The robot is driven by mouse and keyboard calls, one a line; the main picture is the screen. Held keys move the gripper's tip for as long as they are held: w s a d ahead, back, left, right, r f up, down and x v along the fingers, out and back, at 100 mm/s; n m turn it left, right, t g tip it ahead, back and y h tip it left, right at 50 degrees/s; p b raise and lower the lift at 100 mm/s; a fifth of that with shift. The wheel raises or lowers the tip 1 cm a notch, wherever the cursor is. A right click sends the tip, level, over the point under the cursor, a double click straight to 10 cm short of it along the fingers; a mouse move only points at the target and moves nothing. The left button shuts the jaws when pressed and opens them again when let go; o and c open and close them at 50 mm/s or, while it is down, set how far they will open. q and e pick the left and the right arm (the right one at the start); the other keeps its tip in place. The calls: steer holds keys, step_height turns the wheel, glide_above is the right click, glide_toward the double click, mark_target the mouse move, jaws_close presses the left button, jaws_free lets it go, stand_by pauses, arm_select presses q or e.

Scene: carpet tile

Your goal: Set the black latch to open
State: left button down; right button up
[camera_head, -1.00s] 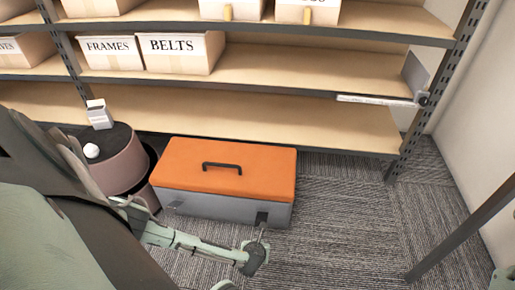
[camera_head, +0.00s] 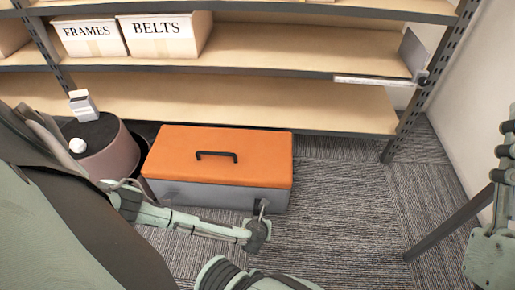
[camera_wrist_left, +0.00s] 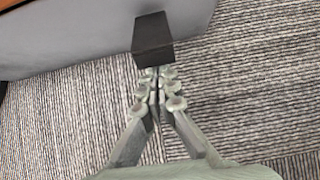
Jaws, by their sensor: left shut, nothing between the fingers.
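The toolbox has an orange lid (camera_head: 250,168) with a black handle (camera_head: 216,154) and a grey body (camera_head: 205,192); it sits closed on the carpet. The black latch is a small dark block (camera_wrist_left: 152,38) on the right part of the box's front. In the head view it is mostly hidden behind my left gripper (camera_head: 262,208). That gripper is shut and empty. In the left wrist view its fingertips (camera_wrist_left: 157,76) are right at the latch's lower end; I cannot tell whether they touch. The right gripper is not clearly visible.
A round dark-topped stool (camera_head: 103,150) with a white ball (camera_head: 77,145) and a small box (camera_head: 84,104) stands left of the toolbox. Shelves (camera_head: 340,106) with labelled cartons (camera_head: 165,38) stand behind. A dark post (camera_head: 450,228) is at right. Carpet right of the box is clear.

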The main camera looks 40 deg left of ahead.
steer(key=f+g, duration=0.1)
steer(key=w+a+f+g+p, duration=0.1)
steer(key=f, duration=0.1)
steer(key=w+f+g+p, duration=0.1)
steer(key=g, duration=0.1)
steer(key=shift+a+f+h, duration=0.25)
steer(key=shift+a+h, duration=0.05)
steer(key=shift+h, duration=0.1)
steer(key=shift+r, duration=0.15)
